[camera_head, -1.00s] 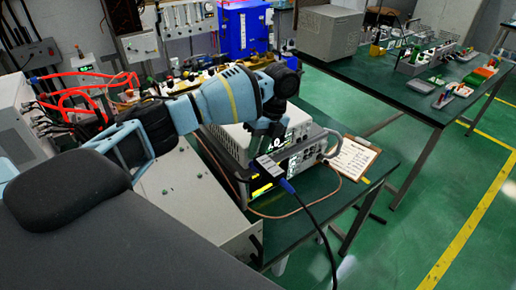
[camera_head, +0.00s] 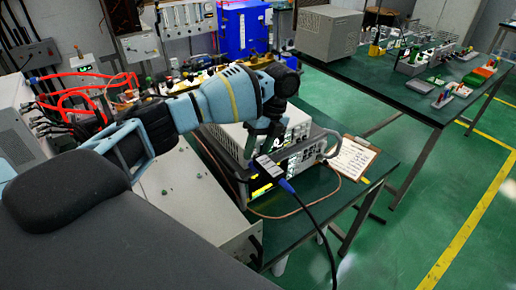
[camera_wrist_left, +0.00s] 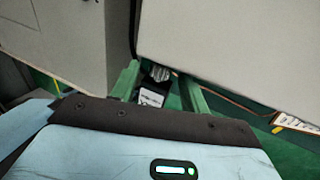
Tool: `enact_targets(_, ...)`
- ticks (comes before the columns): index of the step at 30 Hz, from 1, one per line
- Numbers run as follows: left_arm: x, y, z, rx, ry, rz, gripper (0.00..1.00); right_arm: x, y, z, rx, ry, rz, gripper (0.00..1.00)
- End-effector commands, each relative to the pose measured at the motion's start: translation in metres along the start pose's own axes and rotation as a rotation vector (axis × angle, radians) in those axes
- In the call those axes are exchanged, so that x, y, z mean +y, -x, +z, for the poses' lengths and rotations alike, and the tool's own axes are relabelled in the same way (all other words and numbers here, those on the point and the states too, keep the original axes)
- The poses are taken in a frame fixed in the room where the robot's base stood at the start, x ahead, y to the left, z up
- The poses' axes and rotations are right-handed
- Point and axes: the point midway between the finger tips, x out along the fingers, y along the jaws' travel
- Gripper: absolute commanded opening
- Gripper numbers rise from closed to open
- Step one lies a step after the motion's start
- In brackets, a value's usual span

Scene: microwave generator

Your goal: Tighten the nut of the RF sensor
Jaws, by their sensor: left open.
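The RF sensor (camera_head: 268,167) is a small block with a pale label and blue end, at the front of the bench instrument (camera_head: 300,150). A cable runs from its blue end. In the left wrist view its labelled body (camera_wrist_left: 152,98) and ridged silver nut (camera_wrist_left: 160,74) show between my green fingers. My left gripper (camera_wrist_left: 159,73) is open, with one finger on each side of the nut. I cannot tell whether either finger touches it. In the head view my left gripper (camera_head: 264,146) points down at the sensor and hides its joint with the instrument. My right gripper is not in view.
A clipboard (camera_head: 354,158) lies right of the instrument on the green bench (camera_head: 310,205). A grey cabinet (camera_head: 195,190) stands to the left. Open floor lies to the right.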

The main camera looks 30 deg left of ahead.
Motion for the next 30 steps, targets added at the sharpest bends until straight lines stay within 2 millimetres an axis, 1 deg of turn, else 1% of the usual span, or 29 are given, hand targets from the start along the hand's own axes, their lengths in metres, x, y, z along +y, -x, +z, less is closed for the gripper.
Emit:
enact_targets(5, 0.0, 0.02, 0.0, -0.003, 0.0, -0.004, 0.45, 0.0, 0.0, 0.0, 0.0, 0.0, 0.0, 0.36)
enact_targets(12, 0.0, 0.054, 0.0, -0.003, 0.002, -0.004, 0.45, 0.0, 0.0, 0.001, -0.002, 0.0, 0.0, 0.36)
enact_targets(16, 0.0, 0.068, 0.0, -0.002, 0.001, -0.003, 0.45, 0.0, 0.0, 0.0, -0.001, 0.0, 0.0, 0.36)
enact_targets(21, 0.0, 0.076, 0.0, -0.001, 0.001, -0.001, 0.45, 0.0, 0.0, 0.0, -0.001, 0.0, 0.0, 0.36)
enact_targets(30, 0.0, 0.076, 0.0, 0.0, 0.001, -0.001, 0.45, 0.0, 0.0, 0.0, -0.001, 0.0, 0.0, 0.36)
